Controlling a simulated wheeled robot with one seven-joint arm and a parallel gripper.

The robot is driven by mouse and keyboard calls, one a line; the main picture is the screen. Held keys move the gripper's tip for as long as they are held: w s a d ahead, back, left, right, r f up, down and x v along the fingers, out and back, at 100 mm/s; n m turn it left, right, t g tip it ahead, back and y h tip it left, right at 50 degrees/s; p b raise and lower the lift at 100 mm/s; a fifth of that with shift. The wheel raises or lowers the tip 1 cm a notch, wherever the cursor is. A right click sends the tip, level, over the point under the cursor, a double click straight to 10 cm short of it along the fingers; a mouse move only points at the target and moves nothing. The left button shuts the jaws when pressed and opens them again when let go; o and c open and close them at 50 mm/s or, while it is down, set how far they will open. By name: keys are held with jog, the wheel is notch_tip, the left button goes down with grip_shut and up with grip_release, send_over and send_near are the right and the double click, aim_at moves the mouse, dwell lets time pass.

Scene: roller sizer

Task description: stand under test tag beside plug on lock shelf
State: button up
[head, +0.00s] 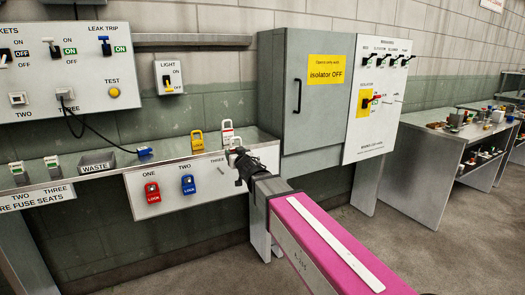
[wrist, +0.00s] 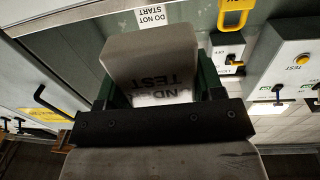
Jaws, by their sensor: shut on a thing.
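My gripper (head: 239,156) is shut on the under test tag, at the right end of the lock shelf. The under test tag (wrist: 150,62) is a pale grey block between the fingers (wrist: 158,92) in the wrist view, its lettering upside down and partly covered. In the head view it is mostly hidden; I cannot tell whether it touches the shelf. The blue plug (head: 145,152), on a black cable, lies at the left end of the lock shelf (head: 172,166), well left of my gripper.
A yellow padlock (head: 197,142) and a white do-not-start tag (head: 228,131) stand on the shelf. Red (head: 152,192) and blue (head: 188,185) padlocks hang on its front. A waste bin (head: 97,161) is left of the plug. A grey cabinet (head: 318,95) stands at right. Shelf between plug and yellow padlock looks clear.

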jog(key=w+d+r+m+h, duration=0.1)
jog(key=w+d+r+h, duration=0.1)
jog(key=d, duration=1)
jog(key=w+d+r+m+t+h, duration=0.1)
jog(key=d+r, duration=0.5)
jog(key=d, duration=0.6)
jog(key=w+d+r+m+t+h, duration=0.1)
jog(key=w+d+r+m+h, duration=0.2)
jog(key=d, duration=0.9)
jog(key=w+r+h, duration=0.1)
jog(key=w+h, duration=0.1)
jog(key=shift+w+d, duration=0.35)
jog(key=shift+w, duration=0.05)
